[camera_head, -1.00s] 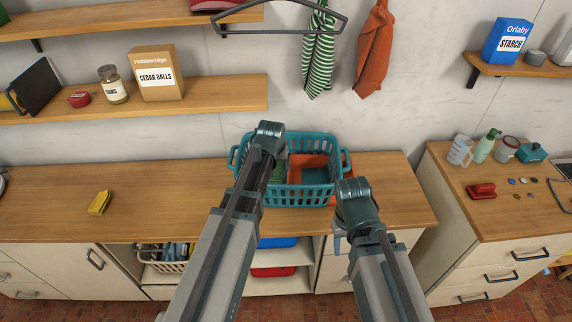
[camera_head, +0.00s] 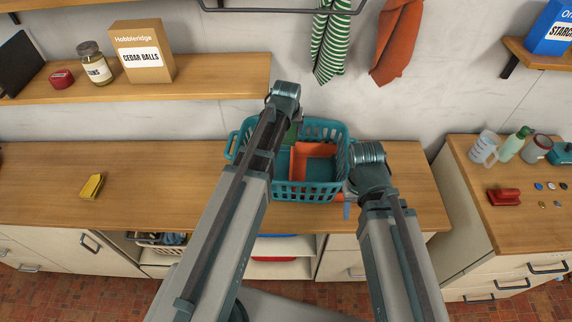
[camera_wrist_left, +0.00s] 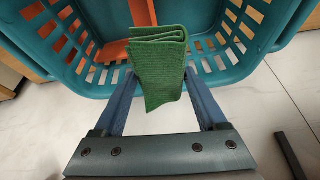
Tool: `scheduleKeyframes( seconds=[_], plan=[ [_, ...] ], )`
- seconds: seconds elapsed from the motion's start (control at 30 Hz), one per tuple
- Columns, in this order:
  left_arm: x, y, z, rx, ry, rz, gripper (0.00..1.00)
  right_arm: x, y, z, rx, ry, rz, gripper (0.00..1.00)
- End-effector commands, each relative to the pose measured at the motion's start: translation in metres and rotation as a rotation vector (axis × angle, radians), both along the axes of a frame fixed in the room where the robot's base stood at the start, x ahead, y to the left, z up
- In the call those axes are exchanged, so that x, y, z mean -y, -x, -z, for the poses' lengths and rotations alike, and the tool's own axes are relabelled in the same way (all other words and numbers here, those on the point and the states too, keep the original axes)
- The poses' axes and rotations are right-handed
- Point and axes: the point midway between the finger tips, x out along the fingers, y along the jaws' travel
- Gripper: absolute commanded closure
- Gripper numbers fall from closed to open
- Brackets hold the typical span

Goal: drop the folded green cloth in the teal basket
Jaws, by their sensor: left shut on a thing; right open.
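The folded green cloth (camera_wrist_left: 160,65) is held between the two blue fingers of my left gripper (camera_wrist_left: 162,85) in the left wrist view. A small green part of it (camera_head: 292,133) shows beside my left arm in the head view. The teal basket (camera_head: 308,193) stands on the wooden counter, and its slotted wall (camera_wrist_left: 230,62) shows behind the cloth in the left wrist view. The cloth is over the basket's left part; its height above the bottom is unclear. My right gripper (camera_head: 347,209) is mostly hidden by its arm, at the basket's front right corner.
An orange divider or box (camera_head: 314,150) is inside the basket. A yellow object (camera_head: 92,186) lies on the left counter (camera_head: 150,200), which is otherwise clear. Striped (camera_head: 331,45) and orange (camera_head: 398,45) cloths hang above. A shelf (camera_head: 180,88) is at upper left.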

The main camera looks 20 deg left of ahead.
Motion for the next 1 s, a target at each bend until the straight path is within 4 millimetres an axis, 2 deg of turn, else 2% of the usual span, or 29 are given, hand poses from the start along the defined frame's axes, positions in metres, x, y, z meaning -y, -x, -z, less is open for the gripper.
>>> scheduleKeyframes(
  seconds=[0.43, 0.57, 0.83, 0.87, 1.0],
  plan=[
    [0.0, 0.0, 0.05, 0.0, 0.0, 0.0, 0.7, 0.0, 0.0, 0.05, 0.0, 0.001, -0.002, 0.5],
    [0.0, 0.0, 0.056, 0.0, 0.0, 0.0, 0.7, 0.0, 0.0, 0.056, 0.0, 0.001, -0.002, 0.5],
    [0.0, 0.0, 0.055, 0.0, 0.0, 0.0, 0.7, 0.0, 0.0, 0.055, 0.0, 0.001, -0.002, 0.5],
    [0.0, 0.0, 0.055, 0.0, 0.0, 0.0, 0.22, 0.0, 0.0, 0.055, 0.0, 0.001, -0.002, 0.5],
    [0.0, 0.0, 0.055, 0.0, 0.0, 0.0, 0.0, 0.0, 0.0, 0.055, 0.0, 0.001, -0.002, 0.5]
  ],
)
